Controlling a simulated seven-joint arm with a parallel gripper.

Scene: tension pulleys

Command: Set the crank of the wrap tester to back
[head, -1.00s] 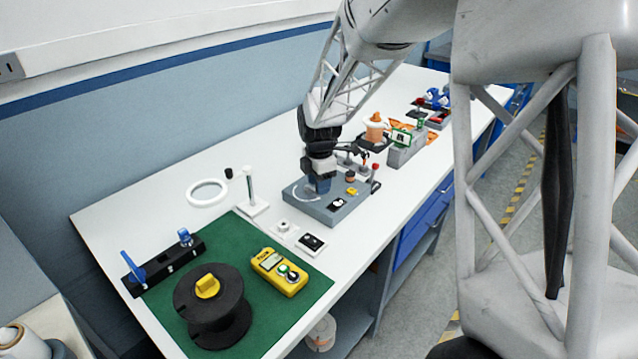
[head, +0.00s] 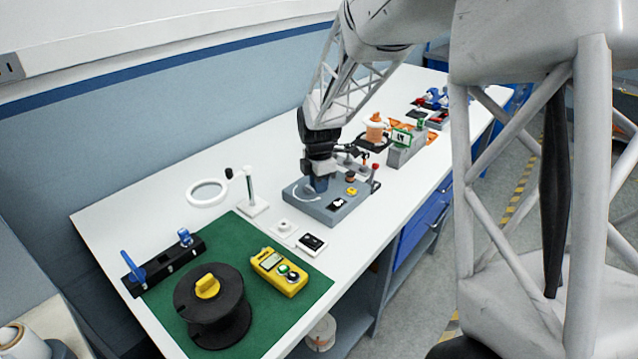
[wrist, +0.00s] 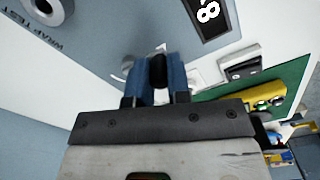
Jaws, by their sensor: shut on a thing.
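The wrap tester (head: 338,212) is a flat grey box on the white bench in the head view. Its lettered top (wrist: 85,28) fills the upper left of the wrist view, with a pale curved mark near my fingers. My gripper (head: 319,186) is over the left rear part of the tester. In the wrist view its blue fingers (wrist: 158,75) are closed on a black knob (wrist: 157,66), which I take to be the crank's handle. The crank's arm and pivot are hidden by my fingers.
On the tester's top are a yellow part (head: 351,191) and a black display (head: 338,203). A magnifier stand (head: 252,207) is to its left. The green mat (head: 240,238) holds a black spool (head: 212,312) and a yellow meter (head: 278,272). A grey box (head: 406,151) stands beyond.

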